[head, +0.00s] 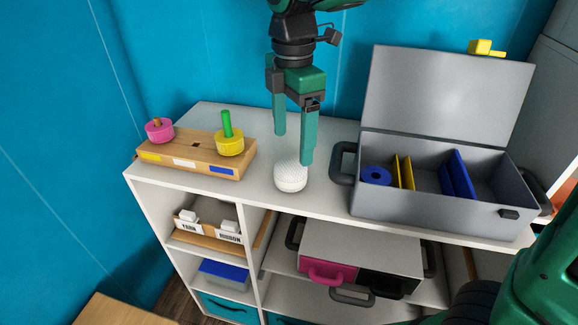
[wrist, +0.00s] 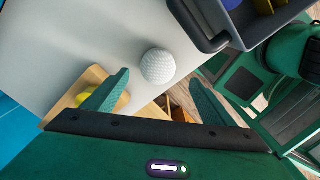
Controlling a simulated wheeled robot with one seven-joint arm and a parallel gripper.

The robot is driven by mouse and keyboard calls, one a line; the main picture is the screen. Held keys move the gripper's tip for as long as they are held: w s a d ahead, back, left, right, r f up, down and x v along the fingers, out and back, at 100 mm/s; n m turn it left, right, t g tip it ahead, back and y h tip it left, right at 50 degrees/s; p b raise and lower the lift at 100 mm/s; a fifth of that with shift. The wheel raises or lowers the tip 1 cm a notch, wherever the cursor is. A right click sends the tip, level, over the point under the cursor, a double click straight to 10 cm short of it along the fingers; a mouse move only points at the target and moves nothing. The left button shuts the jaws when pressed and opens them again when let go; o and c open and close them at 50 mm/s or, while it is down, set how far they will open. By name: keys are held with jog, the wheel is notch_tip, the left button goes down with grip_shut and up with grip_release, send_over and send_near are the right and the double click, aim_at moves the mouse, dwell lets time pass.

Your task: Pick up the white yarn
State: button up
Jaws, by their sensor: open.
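The white yarn (head: 290,176) is a round, textured white ball on the white shelf top (head: 328,193), near its front edge. My gripper (head: 293,150) is open and empty, pointing down just above and behind the ball. In the head view one green finger reaches down close to the ball's right side, and the other is at the back left. In the wrist view the white yarn (wrist: 158,66) lies ahead of the two fingertips (wrist: 160,80), roughly midway between them. I cannot tell whether a finger touches it.
Lower shelves hold boxes. A blue wall (head: 220,50) is behind.

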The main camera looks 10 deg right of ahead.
aim_at(291, 164)
jog(key=f, duration=0.9)
jog(key=shift+w+a+f, duration=0.15)
jog(key=shift+w, duration=0.05)
jog(key=c, duration=1.2)
